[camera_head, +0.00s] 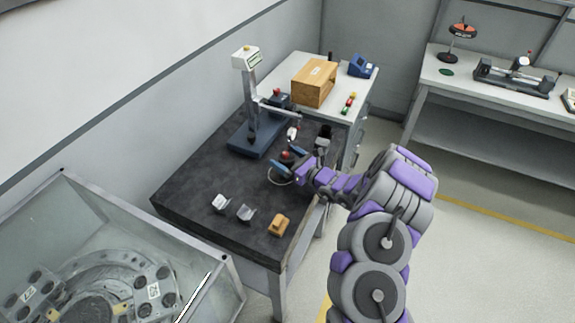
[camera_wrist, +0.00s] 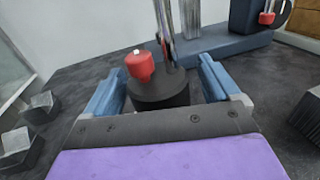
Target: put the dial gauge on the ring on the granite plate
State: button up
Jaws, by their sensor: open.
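The dial gauge (camera_head: 293,133) appears to rise on a thin post from a dark round base with a red knob. In the wrist view the black base (camera_wrist: 160,93) and its red knob (camera_wrist: 140,66) sit between my fingers. My gripper (camera_head: 287,161) is open, with one blue finger on each side of the base; I cannot tell whether they touch it. A thin pale ring (camera_head: 270,180) lies on the dark granite plate (camera_head: 185,184), partly hidden by my gripper. I cannot tell whether the base stands on the ring or beside it.
A blue-based column stand (camera_head: 254,137) stands behind on the plate. Two small metal blocks (camera_head: 221,203) (camera_head: 246,213) and an orange-brown block (camera_head: 278,224) lie near the front. A wooden box (camera_head: 314,83) sits on the white bench behind. A glass-walled enclosure (camera_head: 215,275) is at front left.

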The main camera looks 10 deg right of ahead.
jog(key=shift+w+a, duration=0.45)
jog(key=shift+r, duration=0.1)
jog(key=shift+c, duration=0.4)
jog(key=c, duration=1.5)
jog(key=shift+r, duration=0.4)
notch_tip(320, 180, up, 3)
jog(key=shift+r+p, duration=0.2)
jog(key=shift+p, duration=0.55)
jog(key=shift+s+d+r+p, duration=0.15)
jog(key=shift+s+p, duration=0.35)
jog(key=shift+s, duration=2.15)
jog(key=shift+s+a+r+p, duration=0.1)
jog(key=shift+s+p, duration=0.4)
jog(key=shift+s, duration=2.2)
jog(key=shift+s+d+r+p, duration=0.15)
jog(key=shift+s+p, duration=0.35)
jog(key=shift+s, duration=2.15)
